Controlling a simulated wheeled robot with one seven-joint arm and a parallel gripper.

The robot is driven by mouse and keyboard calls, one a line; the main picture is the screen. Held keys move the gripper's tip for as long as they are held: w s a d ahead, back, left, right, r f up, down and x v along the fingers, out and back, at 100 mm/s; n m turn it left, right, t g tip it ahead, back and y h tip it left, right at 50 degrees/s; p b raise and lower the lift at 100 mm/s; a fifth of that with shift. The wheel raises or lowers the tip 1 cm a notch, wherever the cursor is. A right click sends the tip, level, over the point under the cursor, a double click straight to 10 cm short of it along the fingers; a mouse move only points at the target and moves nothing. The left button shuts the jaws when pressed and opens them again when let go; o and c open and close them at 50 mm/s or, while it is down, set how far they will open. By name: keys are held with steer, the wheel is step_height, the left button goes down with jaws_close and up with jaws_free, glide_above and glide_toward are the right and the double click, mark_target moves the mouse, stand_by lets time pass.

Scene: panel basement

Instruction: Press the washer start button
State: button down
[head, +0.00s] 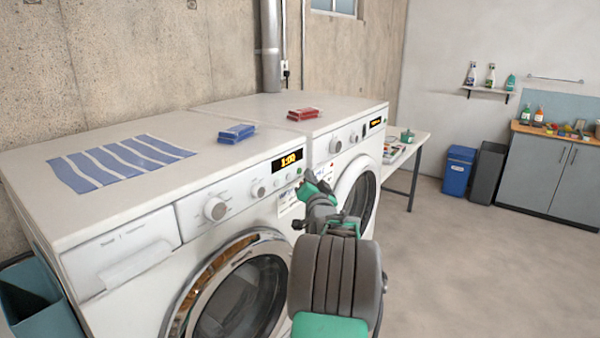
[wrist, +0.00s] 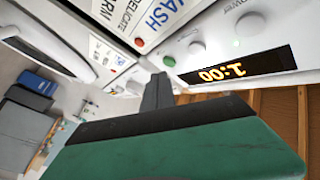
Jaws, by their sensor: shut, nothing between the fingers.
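The washer (head: 120,245) is the white front-loader on the left, with a round glass door. Its display (head: 287,160) glows 1:00 in orange and shows upside down in the wrist view (wrist: 222,73). A small green button (wrist: 169,61) sits beside the display, and a red button (wrist: 139,42) is close by. My gripper (head: 304,183) is shut and empty, in front of the right end of the washer's panel. In the wrist view its grey fingertips (wrist: 158,85) appear just short of the green button; whether they touch it is unclear.
A second white machine (head: 352,120) stands right of the washer. A striped blue cloth (head: 115,162), a blue box (head: 237,133) and a red box (head: 303,114) lie on top. A side table (head: 420,138) and bins (head: 458,170) are farther right. The floor at right is clear.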

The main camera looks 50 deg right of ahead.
steer(key=shift+w+b, duration=0.3)
steer(key=shift+w, duration=0.1)
